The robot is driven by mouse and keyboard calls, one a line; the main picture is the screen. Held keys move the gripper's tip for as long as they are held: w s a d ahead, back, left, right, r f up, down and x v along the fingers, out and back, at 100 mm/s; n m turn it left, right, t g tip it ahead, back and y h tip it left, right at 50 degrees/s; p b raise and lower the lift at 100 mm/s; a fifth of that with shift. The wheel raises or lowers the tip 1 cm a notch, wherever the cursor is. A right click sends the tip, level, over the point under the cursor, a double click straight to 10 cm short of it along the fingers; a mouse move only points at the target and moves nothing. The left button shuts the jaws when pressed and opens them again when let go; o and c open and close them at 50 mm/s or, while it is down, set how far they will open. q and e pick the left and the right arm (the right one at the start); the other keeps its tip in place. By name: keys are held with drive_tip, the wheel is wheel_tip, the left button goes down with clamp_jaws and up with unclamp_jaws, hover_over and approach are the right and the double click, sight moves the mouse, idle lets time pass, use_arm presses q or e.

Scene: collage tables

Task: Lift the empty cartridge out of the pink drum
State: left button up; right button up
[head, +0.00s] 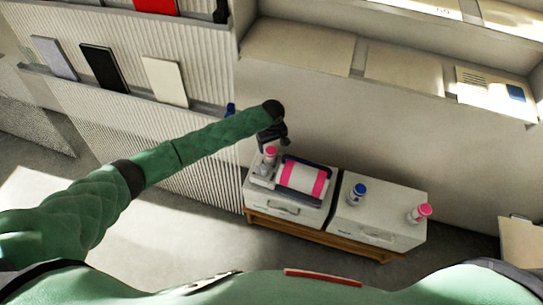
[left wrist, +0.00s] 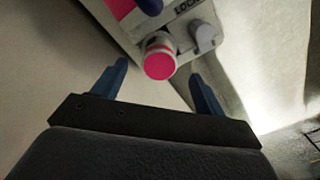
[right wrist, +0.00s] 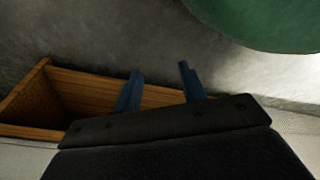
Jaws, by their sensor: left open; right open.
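The pink drum (head: 302,178), a white and pink roller in a pale machine, sits on the left white cabinet. A pink-capped cartridge (head: 269,153) stands at the machine's left end. My left gripper (head: 273,137) is above and just behind this cartridge. In the left wrist view the round pink cap (left wrist: 160,63) shows between and beyond the open fingers (left wrist: 159,71), with nothing gripped. A grey knob (left wrist: 204,36) sits beside it, near the lettering "LOCK". My right gripper (right wrist: 161,72) is open and empty, outside the head view. Whether the cartridge is empty cannot be seen.
On the right cabinet (head: 385,225), a blue-capped bottle (head: 357,194) stands upright and a pink-capped bottle (head: 419,213) appears tilted or lying near the right edge. The right wrist view shows a wooden frame (right wrist: 80,92) and grey floor. Shelves line the wall behind.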

sight(271, 150)
use_arm(q)
drive_tip(key=f+p, duration=0.1)
drive_tip(key=f, duration=0.2)
drive_tip(key=f+p, duration=0.1)
drive_tip(key=shift+w+a+f+p, duration=0.1)
drive_tip(key=shift+w+f+p, duration=0.15)
drive_tip(key=shift+f+p, duration=0.1)
drive_tip(key=shift+f, duration=0.4)
drive_tip(key=c, duration=1.4)
use_arm(e)
drive_tip(key=s+d+f, duration=0.1)
drive_tip(key=s, duration=0.5)
drive_tip(key=shift+s+d+f, duration=0.2)
drive_tip(key=shift+s+f, duration=0.05)
drive_tip(key=shift+s, duration=0.15)
